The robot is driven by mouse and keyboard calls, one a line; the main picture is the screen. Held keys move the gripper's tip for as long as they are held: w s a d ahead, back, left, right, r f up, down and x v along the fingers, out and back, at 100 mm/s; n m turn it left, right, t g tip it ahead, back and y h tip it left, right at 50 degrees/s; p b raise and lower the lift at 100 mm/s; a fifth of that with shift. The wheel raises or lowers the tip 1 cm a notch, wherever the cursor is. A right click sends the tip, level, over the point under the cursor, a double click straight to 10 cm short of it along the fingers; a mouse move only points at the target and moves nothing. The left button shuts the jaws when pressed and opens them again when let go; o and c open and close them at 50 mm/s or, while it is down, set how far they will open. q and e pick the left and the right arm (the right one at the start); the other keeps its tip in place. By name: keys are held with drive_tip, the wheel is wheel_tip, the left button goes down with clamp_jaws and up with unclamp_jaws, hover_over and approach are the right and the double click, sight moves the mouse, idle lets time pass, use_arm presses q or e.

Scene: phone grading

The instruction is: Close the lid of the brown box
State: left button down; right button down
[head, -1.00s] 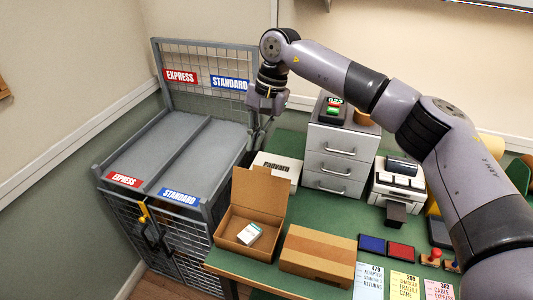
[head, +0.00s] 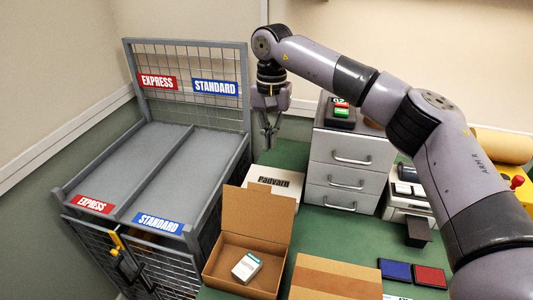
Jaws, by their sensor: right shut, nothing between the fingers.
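The brown box (head: 213,264) stands open at the front left of the green table. Its lid (head: 257,213) is raised at the back, roughly upright. A small white and teal carton (head: 247,267) lies inside. My right gripper (head: 269,143) hangs pointing down behind the box, above and beyond the raised lid, apart from it. It is shut and empty. My left gripper is not in view.
A white Padvarn box (head: 274,181) lies behind the lid. A closed brown box (head: 335,279) sits at the right. Grey drawers (head: 347,164) stand behind. A wire cage (head: 136,177) with Express and Standard bays is at the left.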

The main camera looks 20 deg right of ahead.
drive_tip(key=s+a+f+p, duration=0.2)
drive_tip(key=s+f+p, duration=0.2)
drive_tip(key=f, duration=0.3)
drive_tip(key=shift+a+p, duration=0.15)
drive_tip(key=shift+p, duration=0.3)
